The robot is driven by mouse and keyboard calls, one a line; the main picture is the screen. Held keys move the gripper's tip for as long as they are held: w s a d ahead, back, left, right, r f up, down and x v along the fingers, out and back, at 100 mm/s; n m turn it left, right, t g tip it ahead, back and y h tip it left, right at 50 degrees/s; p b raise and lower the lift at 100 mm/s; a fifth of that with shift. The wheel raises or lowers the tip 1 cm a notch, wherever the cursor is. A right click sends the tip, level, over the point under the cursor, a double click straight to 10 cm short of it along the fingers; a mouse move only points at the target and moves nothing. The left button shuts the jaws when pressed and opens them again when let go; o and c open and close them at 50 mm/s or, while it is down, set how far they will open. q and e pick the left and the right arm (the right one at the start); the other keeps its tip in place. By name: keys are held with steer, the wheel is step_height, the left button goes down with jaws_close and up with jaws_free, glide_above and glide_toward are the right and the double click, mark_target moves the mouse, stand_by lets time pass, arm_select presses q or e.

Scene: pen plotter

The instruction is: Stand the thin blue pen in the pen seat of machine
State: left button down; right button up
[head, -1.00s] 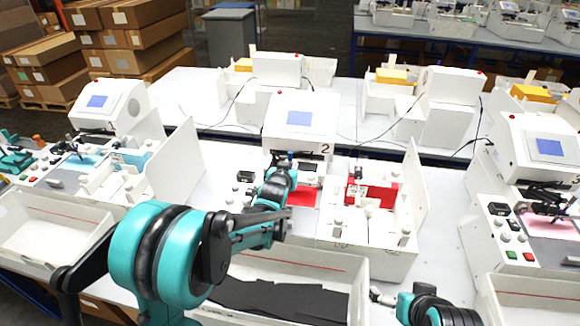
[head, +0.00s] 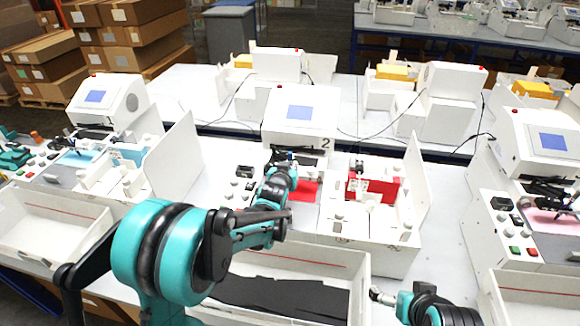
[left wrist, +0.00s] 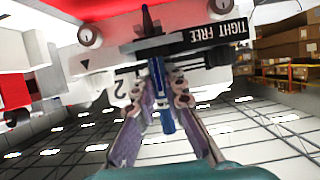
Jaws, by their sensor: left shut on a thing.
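The thin blue pen (left wrist: 157,72) is between the fingertips of my left gripper (left wrist: 162,88) in the left wrist view. The gripper is shut on it. The pen's dark pointed end shows beyond the holder bar (left wrist: 205,36) marked TIGHT and FREE, on the pen carriage. The pen is in line with the pen seat there; whether it is fully seated I cannot tell. In the head view my left gripper (head: 284,168) is at the carriage of machine 2 (head: 275,128), and the arm hides most of the pen. My right gripper (head: 381,296) is low in front, its fingers unclear.
Two round knobs (left wrist: 90,36) flank the carriage in the left wrist view. An open white bin (head: 355,265) with dark sheets lies in front of machine 2. A white upright panel (head: 415,190) stands to its right. Other machines stand left and right.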

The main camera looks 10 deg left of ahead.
arm_select(q)
steer(key=shift+f, duration=0.4)
steer(key=c, duration=1.5)
jaws_free()
steer(key=shift+s, duration=0.1)
steer(key=v, duration=1.2)
steer(key=shift+r, duration=0.1)
steer(key=s+a+f+g+b, duration=0.1)
steer(key=s+f+g+b, duration=0.1)
steer(key=s, duration=1.1)
steer(key=s+a+f+g+b, duration=0.1)
steer(key=s+f+g, duration=0.3)
steer(key=s, duration=0.9)
step_height(320, 180, down, 2)
steer(key=shift+s+a+f+g+b, duration=0.1)
steer(key=shift+s+a+g+b, duration=0.25)
steer(key=shift+a, duration=0.1)
